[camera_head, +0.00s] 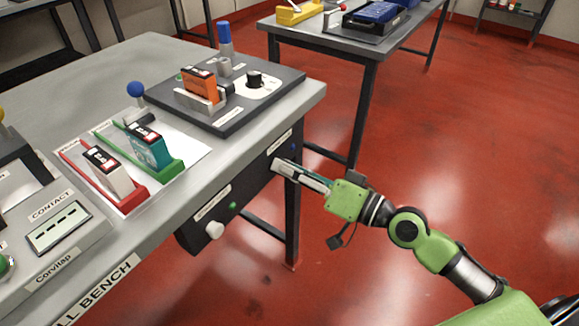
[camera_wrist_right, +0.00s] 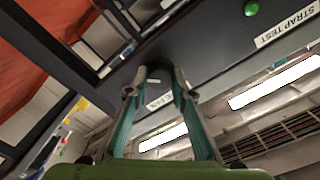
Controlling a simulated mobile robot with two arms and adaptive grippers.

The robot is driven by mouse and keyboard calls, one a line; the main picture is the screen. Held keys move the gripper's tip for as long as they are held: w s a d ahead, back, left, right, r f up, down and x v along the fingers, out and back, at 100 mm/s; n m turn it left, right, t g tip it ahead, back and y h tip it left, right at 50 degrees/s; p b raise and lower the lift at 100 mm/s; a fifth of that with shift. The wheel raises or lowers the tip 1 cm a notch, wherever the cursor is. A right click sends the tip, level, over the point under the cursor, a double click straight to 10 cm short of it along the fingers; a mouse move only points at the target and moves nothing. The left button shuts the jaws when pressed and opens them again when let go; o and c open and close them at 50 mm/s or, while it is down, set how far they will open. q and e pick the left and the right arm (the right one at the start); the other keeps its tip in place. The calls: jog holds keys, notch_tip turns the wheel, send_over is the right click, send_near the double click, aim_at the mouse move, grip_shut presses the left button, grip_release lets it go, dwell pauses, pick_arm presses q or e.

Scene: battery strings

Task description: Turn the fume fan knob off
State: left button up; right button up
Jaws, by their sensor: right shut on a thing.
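My right gripper (camera_head: 278,165) reaches in from the right to the dark panel (camera_head: 254,178) under the bench's front edge. Its fingers are closed at the panel face, below a white label (camera_head: 279,143). In the wrist view the right gripper (camera_wrist_right: 159,72) has its fingertips against the dark panel, shut on the fume fan knob. The knob is mostly hidden by the fingertips, so its turned position cannot be told. A partly hidden label (camera_wrist_right: 159,102) ending in "FAN" shows between the fingers. My left gripper is not in view.
A white knob (camera_head: 214,230) and a green button (camera_head: 232,206) sit further left on the panel; the strap test label (camera_wrist_right: 284,24) is in the wrist view. The bench top (camera_head: 62,90) holds battery fixtures. A table leg (camera_head: 292,225) stands close below my gripper.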

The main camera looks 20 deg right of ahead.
pick_arm(q)
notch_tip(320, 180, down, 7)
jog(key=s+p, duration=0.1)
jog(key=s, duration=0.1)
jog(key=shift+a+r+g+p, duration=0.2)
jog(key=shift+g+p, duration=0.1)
jog(key=shift+p, duration=0.1)
pick_arm(e)
jog(key=shift+w+d+f+m, duration=0.1)
jog(key=shift+m, duration=4.8)
jog(key=o, duration=1.1)
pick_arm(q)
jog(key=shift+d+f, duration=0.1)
pick_arm(e)
jog(key=v, duration=1.2)
